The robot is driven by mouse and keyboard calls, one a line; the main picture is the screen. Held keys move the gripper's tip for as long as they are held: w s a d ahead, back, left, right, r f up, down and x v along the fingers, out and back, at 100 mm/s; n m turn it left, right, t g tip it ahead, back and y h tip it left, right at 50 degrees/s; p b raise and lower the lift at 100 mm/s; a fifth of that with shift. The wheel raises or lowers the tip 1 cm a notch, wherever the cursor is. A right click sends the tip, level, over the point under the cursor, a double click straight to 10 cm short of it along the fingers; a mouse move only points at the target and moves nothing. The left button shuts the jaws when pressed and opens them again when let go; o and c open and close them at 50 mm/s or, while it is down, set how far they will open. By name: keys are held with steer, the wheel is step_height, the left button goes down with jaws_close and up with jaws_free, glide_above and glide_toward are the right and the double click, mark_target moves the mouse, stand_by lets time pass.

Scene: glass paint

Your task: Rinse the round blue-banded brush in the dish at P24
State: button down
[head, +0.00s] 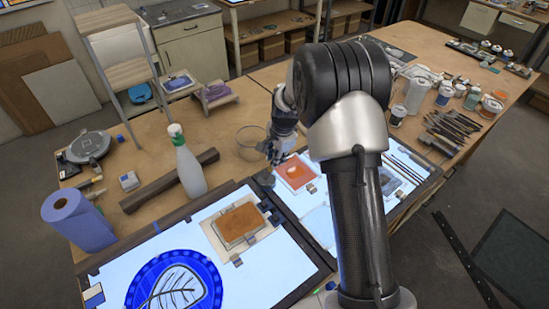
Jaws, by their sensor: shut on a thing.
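My gripper (271,153) is at the middle of the bench, low over the gap between the two light panels. It is shut on a thin thing, most likely the brush, but the jaws and my arm hide most of it. I cannot make out a blue band or the bristles. A clear round glass dish (247,148) stands on the wooden bench just left of and behind my gripper; its right side is partly covered by the gripper. I cannot read a P24 mark, nor tell whether the thing held touches the dish.
A spray bottle (188,168) and a dark bar (142,193) stand left of the dish. A blue paper roll (77,220) is at the far left. An orange piece (296,174) lies on the right panel. Jars (444,94) and brushes (452,127) crowd the right side.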

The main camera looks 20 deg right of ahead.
steer(key=shift+s+d+r+p, duration=0.1)
steer(key=shift+d+r+p, duration=0.2)
steer(key=shift+r, duration=0.25)
steer(key=shift+d+r+p, duration=0.2)
steer(key=shift+r+p, duration=0.05)
steer(key=shift+r, duration=0.3)
steer(key=shift+w+p+v, duration=0.2)
steer(key=shift+p+v, duration=0.5)
steer(key=shift+v, duration=0.4)
steer(key=shift+w+p+v, duration=0.2)
steer(key=shift+p+v, duration=0.5)
steer(key=shift+v, duration=0.35)
steer(key=shift+a+r, duration=0.1)
steer(key=shift+a, duration=0.05)
